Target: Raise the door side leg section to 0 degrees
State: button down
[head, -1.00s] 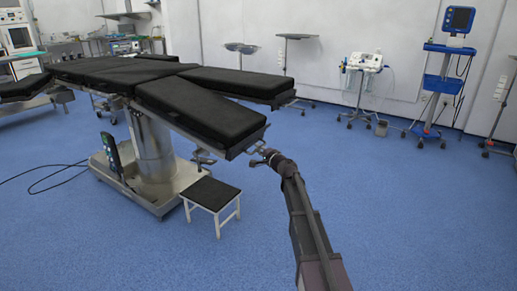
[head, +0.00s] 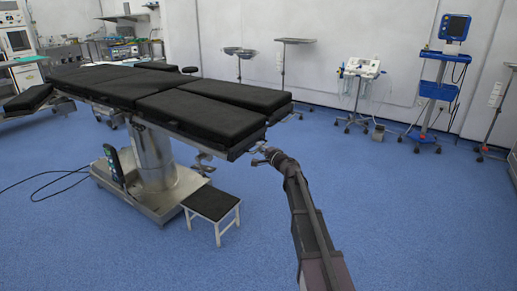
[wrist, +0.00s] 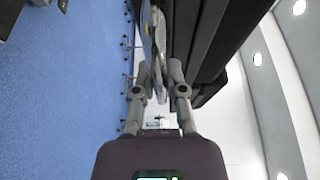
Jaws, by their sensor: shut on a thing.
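The operating table has two black leg sections side by side. The near leg section (head: 203,118) looks about level with the far leg section (head: 235,95) and the rest of the table top. My gripper (head: 262,156) is at the free end of the near section, at its lower edge. In the wrist view my gripper (wrist: 160,82) is shut on a metal side rail (wrist: 158,45) of that section. The black pad (wrist: 205,35) is beside the rail. The exact contact is partly hidden by the fingers.
A step stool (head: 212,204) stands under the near section, close to the table base (head: 150,195). A blue equipment stand (head: 438,90) and a white device on a stand (head: 358,75) are by the back wall. The blue floor on the right is open.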

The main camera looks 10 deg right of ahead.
aim_at(255, 135)
jog(key=shift+s+d+r+p, duration=0.1)
jog(key=shift+d+r+p, duration=0.05)
jog(key=shift+r+p, duration=0.85)
jog(key=shift+d+r+p, duration=0.1)
jog(key=shift+r+p, duration=0.65)
jog(key=shift+r, duration=0.35)
jog(key=c, duration=0.7)
grip_release()
jog(key=shift+s, duration=0.15)
jog(key=v, duration=1.2)
